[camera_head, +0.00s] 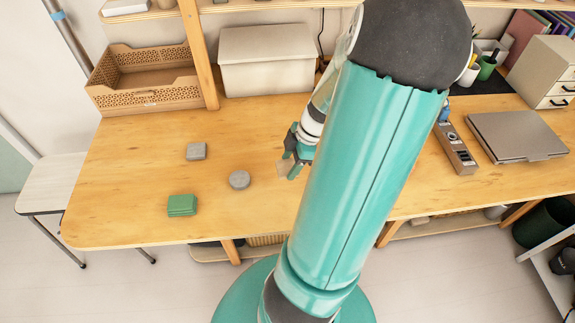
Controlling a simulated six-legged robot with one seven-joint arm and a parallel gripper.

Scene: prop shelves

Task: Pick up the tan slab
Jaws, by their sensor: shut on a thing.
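My gripper (294,163) is partly hidden behind my own teal arm, above the right-middle part of the wooden table (130,150). It is shut on the tan slab (284,168), a small pale tan piece showing at the left side of the fingers. The slab's far side and the exact finger contact are hidden. I cannot tell how far the slab is above the table top.
A grey square block (196,151), a grey round piece (239,180) and a green slab stack (182,205) lie left of my gripper. A slatted crate (145,80) and a white box (267,60) stand behind. A laptop (515,135) lies right.

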